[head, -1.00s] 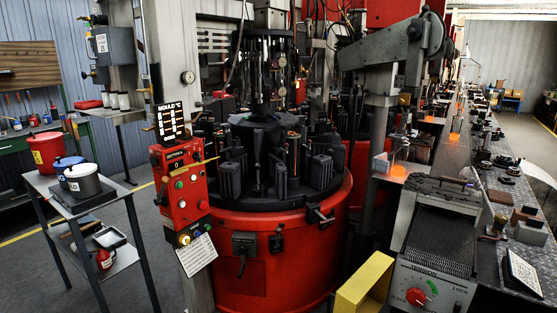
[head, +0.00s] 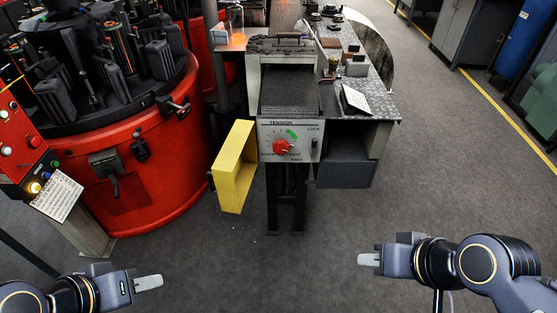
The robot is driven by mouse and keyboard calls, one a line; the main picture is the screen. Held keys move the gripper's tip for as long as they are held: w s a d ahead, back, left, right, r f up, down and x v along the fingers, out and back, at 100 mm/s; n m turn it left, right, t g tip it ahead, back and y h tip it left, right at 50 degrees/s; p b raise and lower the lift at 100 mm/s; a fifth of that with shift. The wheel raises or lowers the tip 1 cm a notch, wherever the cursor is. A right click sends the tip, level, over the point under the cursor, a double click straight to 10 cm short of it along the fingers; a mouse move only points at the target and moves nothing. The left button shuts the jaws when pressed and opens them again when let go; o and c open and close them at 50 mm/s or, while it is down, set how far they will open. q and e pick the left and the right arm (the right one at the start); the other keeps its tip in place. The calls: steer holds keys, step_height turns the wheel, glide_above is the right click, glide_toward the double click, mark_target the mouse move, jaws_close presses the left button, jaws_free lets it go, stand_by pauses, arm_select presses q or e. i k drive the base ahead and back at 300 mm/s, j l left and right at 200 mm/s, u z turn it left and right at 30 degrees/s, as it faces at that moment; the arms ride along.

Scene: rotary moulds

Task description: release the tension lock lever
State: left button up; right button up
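The tension panel (head: 268,128) is a pale plate on the front end of the conveyor, with a red knob (head: 281,147) and a green scale mark. The word LOCK is printed at its upper right. A small dark lever (head: 314,145) stands upright below that word. My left gripper (head: 150,283) is at the lower left, well away from the panel. My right gripper (head: 369,260) is at the lower right, below and right of the panel. Neither touches anything.
A yellow open box-like guard (head: 233,168) juts out left of the panel. A dark grey box (head: 343,173) is under the bench at right. The red rotary machine (head: 160,175) stands at left. A white card (head: 355,98) rests on the bench. The floor in front is clear.

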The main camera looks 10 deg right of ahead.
mark_target(314, 149)
steer(key=i+j+z, duration=0.2)
steer(key=z, duration=0.2)
steer(key=i+j+z, duration=0.15)
steer(key=j+z, duration=0.7)
steer(key=j, duration=1.2)
steer(key=i+l+z, duration=0.25)
steer(key=z, duration=0.25)
